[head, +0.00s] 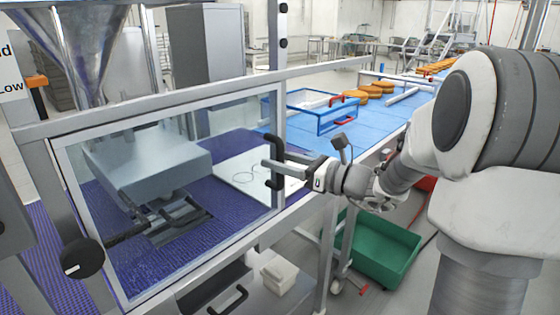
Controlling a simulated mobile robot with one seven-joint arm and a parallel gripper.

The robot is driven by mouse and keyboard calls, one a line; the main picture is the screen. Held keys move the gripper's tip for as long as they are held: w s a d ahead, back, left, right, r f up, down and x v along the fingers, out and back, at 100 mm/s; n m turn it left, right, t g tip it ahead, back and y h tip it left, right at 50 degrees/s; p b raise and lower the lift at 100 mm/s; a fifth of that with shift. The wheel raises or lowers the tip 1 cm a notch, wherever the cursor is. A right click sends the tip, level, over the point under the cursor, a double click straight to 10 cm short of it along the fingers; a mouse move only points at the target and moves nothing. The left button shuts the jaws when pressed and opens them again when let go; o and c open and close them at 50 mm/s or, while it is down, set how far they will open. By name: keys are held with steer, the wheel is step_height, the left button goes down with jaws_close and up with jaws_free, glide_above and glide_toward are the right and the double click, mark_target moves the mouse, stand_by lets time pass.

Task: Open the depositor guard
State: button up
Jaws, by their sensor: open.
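The depositor guard (170,265) is a clear panel in a metal frame at the left of the head view. It stands in front of the depositor machine (145,165) and appears shut, its frame in line with the rails. A black vertical handle (275,162) sits on its right edge. My gripper (272,168) is open, reaching in from the right with its fingertips at the handle. Whether the fingers straddle or touch the handle cannot be told from this view.
A white sheet (240,172) lies behind the guard. A green bin (370,252) stands below. A black knob (82,257) is at the left.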

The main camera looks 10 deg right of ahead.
jaws_close()
stand_by(1.4)
